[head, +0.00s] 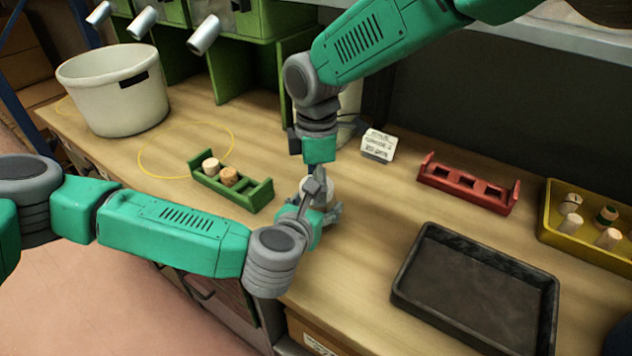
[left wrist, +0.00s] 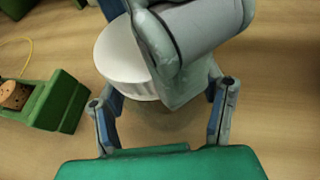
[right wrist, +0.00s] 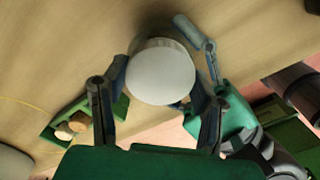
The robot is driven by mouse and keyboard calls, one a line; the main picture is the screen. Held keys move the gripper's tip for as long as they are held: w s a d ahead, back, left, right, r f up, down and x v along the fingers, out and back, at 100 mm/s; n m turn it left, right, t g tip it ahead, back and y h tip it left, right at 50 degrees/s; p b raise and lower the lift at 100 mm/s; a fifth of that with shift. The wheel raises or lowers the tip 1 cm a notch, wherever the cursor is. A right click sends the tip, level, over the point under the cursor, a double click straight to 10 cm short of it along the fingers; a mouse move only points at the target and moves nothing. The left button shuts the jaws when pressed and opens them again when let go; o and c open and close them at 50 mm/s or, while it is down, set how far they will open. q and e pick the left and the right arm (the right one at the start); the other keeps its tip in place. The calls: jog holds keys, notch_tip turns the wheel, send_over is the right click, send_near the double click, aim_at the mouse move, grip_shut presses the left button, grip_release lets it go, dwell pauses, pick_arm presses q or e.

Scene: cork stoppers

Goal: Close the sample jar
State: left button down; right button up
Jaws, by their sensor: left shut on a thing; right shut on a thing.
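A round white lid (right wrist: 160,75) sits between the fingers of my right gripper (right wrist: 160,90) in the right wrist view, seen from above. The sample jar shows as a pale body (head: 320,188) in the head view, largely hidden by both grippers. My right gripper (head: 314,188) points down and is shut on the lid. My left gripper (head: 322,214) comes in low from the side and is shut around the jar. In the left wrist view the white lid (left wrist: 125,62) is partly covered by my right gripper. I cannot tell whether the lid is seated.
A green rack (head: 258,196) with two corks stands just left of the jar. A red rack (head: 470,188), a yellow tray (head: 555,196) with corks and a dark tray (head: 404,285) lie right. A white pot (head: 115,95) and a card (head: 378,145) stand further back.

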jog(key=m, duration=0.5)
jog(key=shift+a, duration=0.1)
jog(key=m, duration=0.3)
jog(key=o, duration=1.3)
jog(key=shift+r, duration=2.3)
